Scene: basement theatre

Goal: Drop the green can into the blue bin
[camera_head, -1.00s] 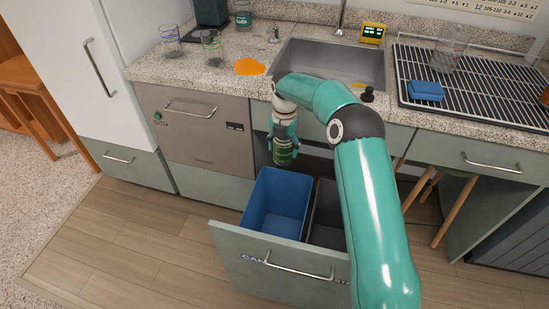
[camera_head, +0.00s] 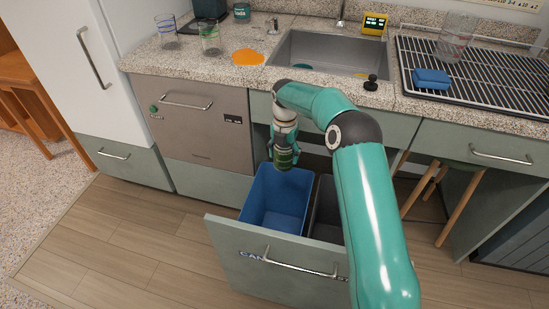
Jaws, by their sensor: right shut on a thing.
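The green can (camera_head: 284,159) is upright in my right gripper (camera_head: 285,155), which is shut on it and points down. The can is at the back edge of the blue bin (camera_head: 273,207), over its opening as seen from here. I cannot tell whether its bottom is below the rim. The blue bin stands in the pulled-out drawer (camera_head: 262,262) and its visible inside is empty. My left gripper is not in view.
A dark grey bin (camera_head: 328,213) stands beside the blue one, partly hidden by my right arm. The counter above holds glasses (camera_head: 209,38), an orange spill (camera_head: 248,57), a sink (camera_head: 328,53) and a blue sponge (camera_head: 431,78). A stool (camera_head: 448,182) is at right.

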